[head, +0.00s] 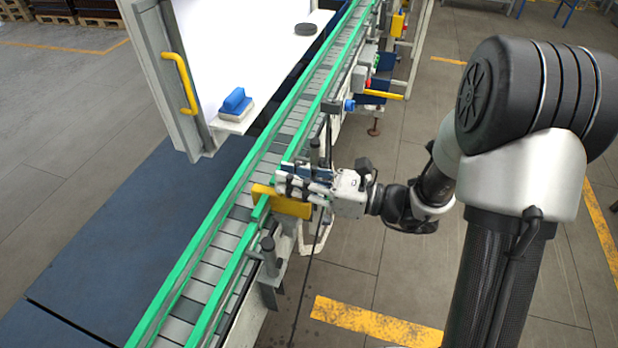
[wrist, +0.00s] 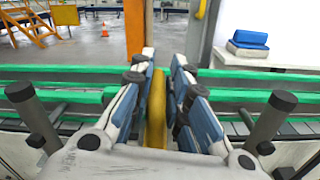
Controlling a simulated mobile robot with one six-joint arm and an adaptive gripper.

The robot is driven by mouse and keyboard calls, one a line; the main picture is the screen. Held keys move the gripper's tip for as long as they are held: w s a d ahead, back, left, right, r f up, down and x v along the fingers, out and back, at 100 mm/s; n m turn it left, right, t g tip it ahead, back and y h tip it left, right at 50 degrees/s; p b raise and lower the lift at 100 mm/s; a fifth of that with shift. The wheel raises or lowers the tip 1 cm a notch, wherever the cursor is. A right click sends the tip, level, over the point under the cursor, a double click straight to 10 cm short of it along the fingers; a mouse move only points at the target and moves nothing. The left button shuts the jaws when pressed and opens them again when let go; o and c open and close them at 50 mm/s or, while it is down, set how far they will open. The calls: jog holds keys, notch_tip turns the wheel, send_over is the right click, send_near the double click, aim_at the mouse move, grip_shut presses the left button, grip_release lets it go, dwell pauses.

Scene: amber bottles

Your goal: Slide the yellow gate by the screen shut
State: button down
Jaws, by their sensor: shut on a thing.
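The yellow gate (head: 290,207) is a flat yellow plate at the near side of the conveyor. Its tip reaches over the near green rail, and the rest lies outside the rail. My gripper (head: 284,183) is shut on it from the right. In the wrist view the gate (wrist: 157,108) stands as a thin upright yellow plate between the two blue-and-white fingers of my gripper (wrist: 163,85). The fingers hide part of it. I cannot clearly pick out a screen beside it.
The conveyor (head: 213,257) runs between green rails and shows no bottles here. Dark posts and clamps (head: 268,255) stand along its near side. A white cabinet with a yellow handle (head: 181,83) and a blue block (head: 235,101) is across it.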

jog(key=x, duration=0.2)
jog(key=shift+a, duration=0.4)
jog(key=c, duration=2)
grip_release()
jog(key=shift+s, duration=0.1)
jog(key=o, duration=0.4)
jog(key=shift+a, duration=0.2)
jog(key=shift+d, duration=0.1)
jog(key=shift+d, duration=0.15)
